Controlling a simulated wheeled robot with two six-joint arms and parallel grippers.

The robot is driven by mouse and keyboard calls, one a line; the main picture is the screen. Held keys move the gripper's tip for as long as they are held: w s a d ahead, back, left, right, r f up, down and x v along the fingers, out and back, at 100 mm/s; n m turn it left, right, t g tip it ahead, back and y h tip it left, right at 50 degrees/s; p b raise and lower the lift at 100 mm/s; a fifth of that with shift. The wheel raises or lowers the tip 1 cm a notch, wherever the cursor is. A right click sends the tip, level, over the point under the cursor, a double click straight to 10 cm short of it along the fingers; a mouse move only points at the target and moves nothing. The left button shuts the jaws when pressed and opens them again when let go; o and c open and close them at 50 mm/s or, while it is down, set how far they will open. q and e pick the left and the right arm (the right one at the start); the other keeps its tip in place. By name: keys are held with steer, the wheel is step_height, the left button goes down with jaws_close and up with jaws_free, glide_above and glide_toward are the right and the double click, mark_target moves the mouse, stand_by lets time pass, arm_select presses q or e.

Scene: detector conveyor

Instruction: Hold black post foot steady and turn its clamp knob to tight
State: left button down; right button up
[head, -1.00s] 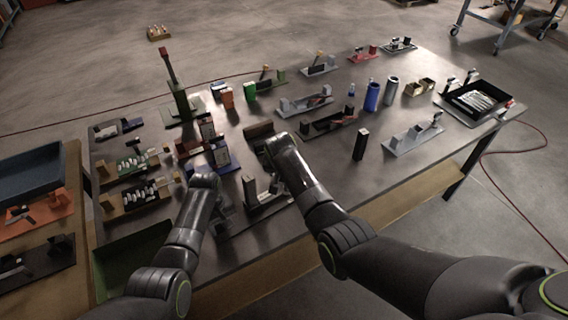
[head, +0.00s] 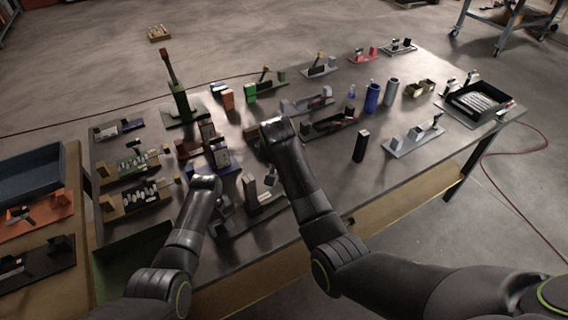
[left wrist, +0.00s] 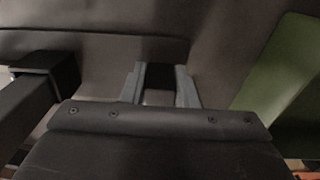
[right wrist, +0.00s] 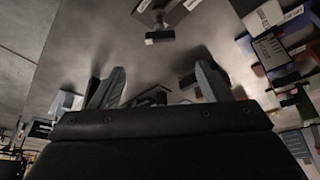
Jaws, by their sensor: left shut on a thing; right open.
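A black fixture with a flat base (head: 262,215) and an upright dark block (head: 249,188) stands near the table's front edge; I take it for the post foot. My left gripper (head: 224,216) is low at its left end. In the left wrist view the left gripper (left wrist: 160,88) is shut on a dark block (left wrist: 159,72), with a black upright piece (left wrist: 40,80) to the left. My right gripper (right wrist: 158,85) is open in the right wrist view, with small dark parts (right wrist: 152,97) showing between its fingers. In the head view my right wrist hides its fingers. I cannot make out the clamp knob.
Several small fixtures crowd the table, including a green post stand (head: 181,105) and a blue cylinder (head: 372,98). A dark upright block (head: 361,146) stands right of my right arm. A green tray (head: 125,265) lies at front left. The front right tabletop is clear.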

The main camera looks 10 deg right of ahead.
steer(key=c, duration=0.4)
steer(key=shift+w+d+f+n, duration=0.25)
steer(key=shift+d+n, duration=0.05)
steer(key=shift+n, duration=0.6)
steer(key=c, duration=0.5)
steer(key=shift+o, duration=0.2)
steer(key=w+d+n+g+y, duration=0.25)
steer(key=d+n+y, duration=0.35)
steer(key=n, duration=1)
steer(key=x, duration=0.8)
steer(key=shift+w+a+f, duration=0.1)
steer(key=shift+f, duration=0.1)
steer(key=shift+w+a+f, duration=0.2)
steer(key=shift+a+f, duration=0.05)
steer(key=shift+f, duration=0.3)
steer(key=shift+a+f, duration=0.2)
steer(key=shift+f, duration=0.5)
steer(key=shift+f, duration=0.1)
